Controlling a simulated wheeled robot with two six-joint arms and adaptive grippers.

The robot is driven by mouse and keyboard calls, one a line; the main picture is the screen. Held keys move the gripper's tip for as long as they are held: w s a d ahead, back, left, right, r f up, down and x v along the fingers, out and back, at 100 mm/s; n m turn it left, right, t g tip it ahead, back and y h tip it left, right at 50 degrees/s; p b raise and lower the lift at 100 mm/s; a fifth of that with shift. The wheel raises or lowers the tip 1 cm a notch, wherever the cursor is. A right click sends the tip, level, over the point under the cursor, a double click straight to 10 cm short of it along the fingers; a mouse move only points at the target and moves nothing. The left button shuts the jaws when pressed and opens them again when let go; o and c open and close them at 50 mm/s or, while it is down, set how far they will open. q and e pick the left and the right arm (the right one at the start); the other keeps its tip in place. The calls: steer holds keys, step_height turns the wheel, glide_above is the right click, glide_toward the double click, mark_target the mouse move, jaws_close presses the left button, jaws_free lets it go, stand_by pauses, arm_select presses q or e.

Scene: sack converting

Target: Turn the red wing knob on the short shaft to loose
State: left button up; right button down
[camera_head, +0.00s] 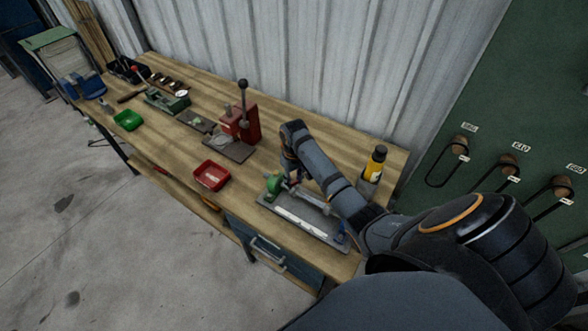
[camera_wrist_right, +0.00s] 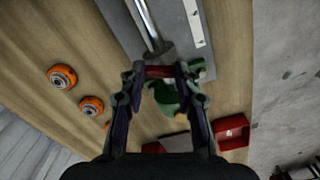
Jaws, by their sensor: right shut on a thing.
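The red wing knob (camera_wrist_right: 159,71) shows as a short red bar between the fingertips of my right gripper (camera_wrist_right: 160,72), which is shut on it. A grey block and a shiny short shaft (camera_wrist_right: 149,28) lie just beyond the knob in the right wrist view, and a green bracket (camera_wrist_right: 168,98) is below it. In the head view my right gripper (camera_head: 292,178) is small and partly hidden at the green bracket (camera_head: 273,184) on the grey fixture plate (camera_head: 318,231). The knob cannot be made out there. My left gripper is not in view.
A red tray (camera_head: 211,177) is left of the fixture, with a red press (camera_head: 243,123) behind it. A yellow bottle (camera_head: 376,162) stands at the bench's right end. Orange round parts (camera_wrist_right: 62,77) lie near the gripper. Bare wood (camera_head: 260,213) shows at the front edge.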

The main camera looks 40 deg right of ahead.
mark_target(294, 182)
steer(key=n, duration=0.4)
steer(key=shift+n, duration=0.4)
stand_by(0.4)
steer(key=c, duration=1)
jaws_free()
steer(key=shift+o, duration=0.2)
step_height(294, 182, up, 8)
steer(key=shift+f, duration=0.2)
steer(key=shift+s, duration=0.1)
